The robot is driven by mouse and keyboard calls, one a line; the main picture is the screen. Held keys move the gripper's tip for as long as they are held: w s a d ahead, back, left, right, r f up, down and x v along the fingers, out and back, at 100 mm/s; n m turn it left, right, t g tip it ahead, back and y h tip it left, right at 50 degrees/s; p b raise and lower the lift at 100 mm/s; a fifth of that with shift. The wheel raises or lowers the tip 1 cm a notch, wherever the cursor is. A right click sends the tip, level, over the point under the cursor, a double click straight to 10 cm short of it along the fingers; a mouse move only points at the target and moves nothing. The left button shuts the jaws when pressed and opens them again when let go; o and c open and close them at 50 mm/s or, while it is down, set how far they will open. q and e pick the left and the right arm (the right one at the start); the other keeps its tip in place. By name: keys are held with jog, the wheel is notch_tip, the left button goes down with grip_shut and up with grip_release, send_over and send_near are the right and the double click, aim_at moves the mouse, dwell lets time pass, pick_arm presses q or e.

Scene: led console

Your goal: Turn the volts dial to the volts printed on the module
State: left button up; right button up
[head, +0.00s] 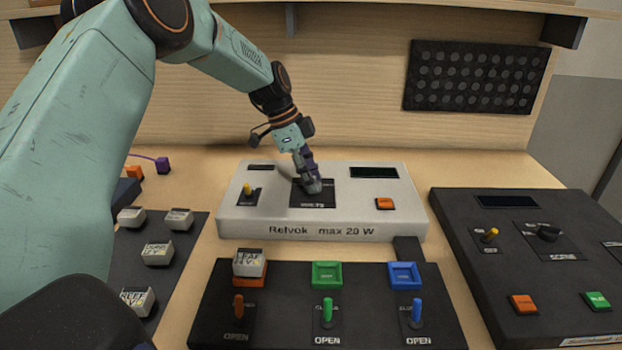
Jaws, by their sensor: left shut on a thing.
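The white power unit (320,231), printed "Relvok max 20 W", stands in the middle of the table. My left gripper (312,184) points down onto the black dial plate (324,200) on its top. It is shut on the dial there, which the fingers mostly hide, so its setting cannot be read. The small print below the dial is too blurred to read surely. A white module (249,263) sits on the orange socket of the black front panel. Its print is small, and I cannot make out a volts figure. My right gripper is not in view.
A yellow switch (247,189), an orange button (384,203) and a dark display (374,172) flank the dial. The front panel (282,330) has three levers. More modules (157,254) lie on a dark mat at left. A black console (525,270) stands at right.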

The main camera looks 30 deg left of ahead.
pick_arm(q)
jog(key=m+g, duration=0.1)
jog(key=m, duration=0.3)
jog(key=shift+w+r+m+g+p, duration=0.1)
jog(key=shift+w+m+g+p, duration=0.1)
jog(key=shift+m+g+p, duration=0.15)
jog(key=m+g+p, duration=0.1)
jog(key=m+g, duration=0.1)
jog(key=m, duration=0.3)
jog(key=shift+w+m+p, duration=0.1)
jog(key=shift+m+p, duration=0.15)
jog(key=shift+p, duration=0.15)
jog(key=o, duration=1.2)
notch_tip(320, 180, up, 10)
jog(key=shift+f, duration=0.1)
dwell(0.4)
